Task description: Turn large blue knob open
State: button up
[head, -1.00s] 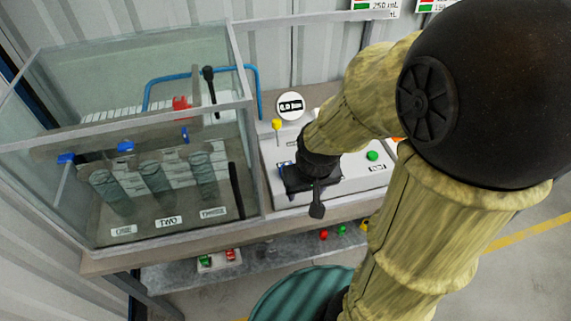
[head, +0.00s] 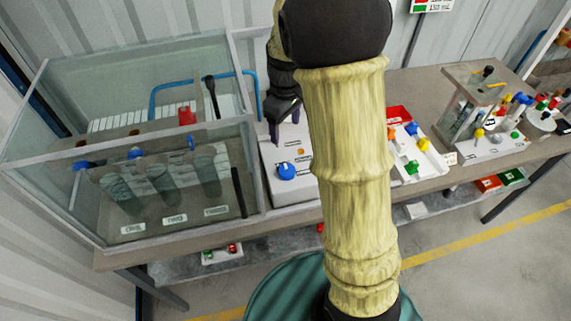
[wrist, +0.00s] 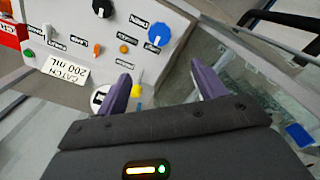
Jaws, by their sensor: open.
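The large blue knob (head: 286,171) sits on the front left of the white control box (head: 290,195), right of the glass tank. It also shows at the top of the wrist view (wrist: 158,36), with a pale pointer mark on its face. My gripper (head: 284,124) is open and empty above the back of the box, behind the knob and apart from it. In the wrist view its two purple fingers (wrist: 160,80) are spread, with the knob beyond them. My arm hides the right part of the box in the head view.
The glass tank (head: 125,195) with several cylinders stands close at the left. In the wrist view, a black knob (wrist: 102,8), small orange knobs and a yellow-topped post (wrist: 136,90) are near the blue knob. More pump equipment (head: 485,110) stands at the right.

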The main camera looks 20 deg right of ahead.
aim_at(285, 169)
notch_tip(285, 169, down, 17)
jog(key=p, duration=0.3)
jog(key=shift+f, duration=0.2)
jog(key=shift+c, duration=0.2)
jog(key=c, duration=0.9)
